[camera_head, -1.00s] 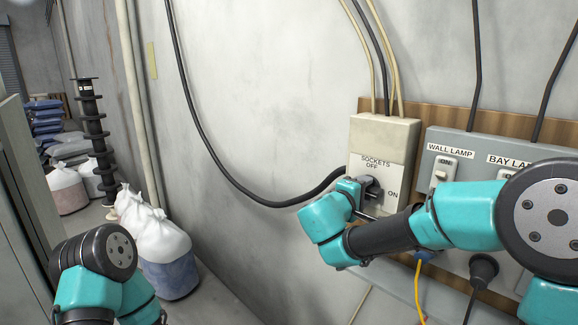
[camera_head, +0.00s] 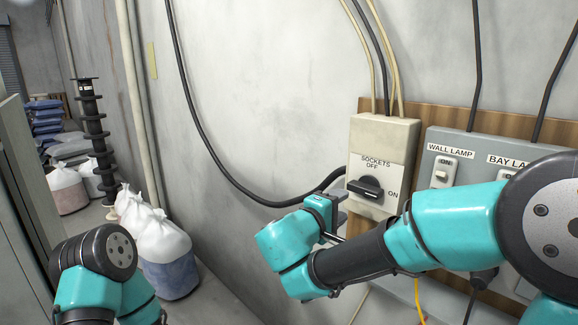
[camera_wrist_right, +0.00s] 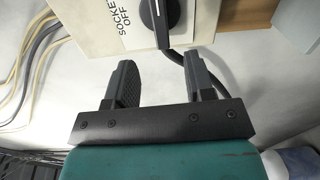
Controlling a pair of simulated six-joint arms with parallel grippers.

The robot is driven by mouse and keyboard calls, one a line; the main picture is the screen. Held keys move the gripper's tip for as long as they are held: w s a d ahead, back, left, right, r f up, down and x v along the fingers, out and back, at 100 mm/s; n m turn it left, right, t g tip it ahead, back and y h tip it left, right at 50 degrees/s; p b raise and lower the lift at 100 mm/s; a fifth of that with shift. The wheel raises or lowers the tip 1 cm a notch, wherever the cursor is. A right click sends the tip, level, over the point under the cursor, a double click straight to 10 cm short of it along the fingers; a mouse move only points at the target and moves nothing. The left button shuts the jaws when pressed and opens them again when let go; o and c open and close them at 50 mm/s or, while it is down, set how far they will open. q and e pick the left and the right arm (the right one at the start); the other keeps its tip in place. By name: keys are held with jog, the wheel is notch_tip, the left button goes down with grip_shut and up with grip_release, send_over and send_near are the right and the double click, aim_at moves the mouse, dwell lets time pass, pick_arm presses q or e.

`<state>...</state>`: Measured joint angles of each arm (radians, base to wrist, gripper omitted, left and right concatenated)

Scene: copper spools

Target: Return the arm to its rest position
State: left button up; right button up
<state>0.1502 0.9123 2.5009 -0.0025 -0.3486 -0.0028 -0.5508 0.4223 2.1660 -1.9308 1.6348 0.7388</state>
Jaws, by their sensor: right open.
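My right arm reaches in from the right in the head view. Its gripper (camera_head: 338,200) is just left of and below the cream sockets switch box (camera_head: 385,140), apart from it. In the right wrist view the gripper (camera_wrist_right: 157,78) is open, with nothing between its two fingers. The black rotary knob (camera_head: 370,188) lies roughly level, with the ON label to its right and OFF above. The knob (camera_wrist_right: 160,22) also shows beyond the fingers in the wrist view. Part of my left arm (camera_head: 95,265) shows at the lower left; its gripper is out of view.
A grey panel (camera_head: 447,140) with lamp switches is right of the box, partly behind my arm. A black cable (camera_head: 215,170) hangs on the wall and runs to the box. White sacks (camera_head: 163,245) stand on the floor at the left.

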dwell(0.4)
jog(key=s+d+f+g+y, duration=0.1)
jog(key=d+f+g+y, duration=0.15)
jog(key=f, duration=0.65)
jog(key=s+d+f+n+g+y, duration=0.15)
jog(key=f+g, duration=0.25)
jog(key=f, duration=0.6)
jog(key=d+f+g+y, duration=0.1)
jog(key=d+f+g, duration=0.2)
jog(key=f, duration=0.6)
jog(key=s+d+f+m+g+y, duration=0.1)
jog(key=s+d+f+m+y, duration=0.1)
jog(key=s+f+m+y, duration=0.3)
jog(key=s+d+f+m+g+y, duration=0.1)
jog(key=s+f+m+y, duration=0.5)
jog(key=s+f, duration=0.8)
notch_tip(320, 180, down, 9)
jog(key=shift+s+d+r+m+g, duration=0.2)
jog(key=shift+d+m+g, duration=0.15)
jog(key=shift+d+m, duration=0.45)
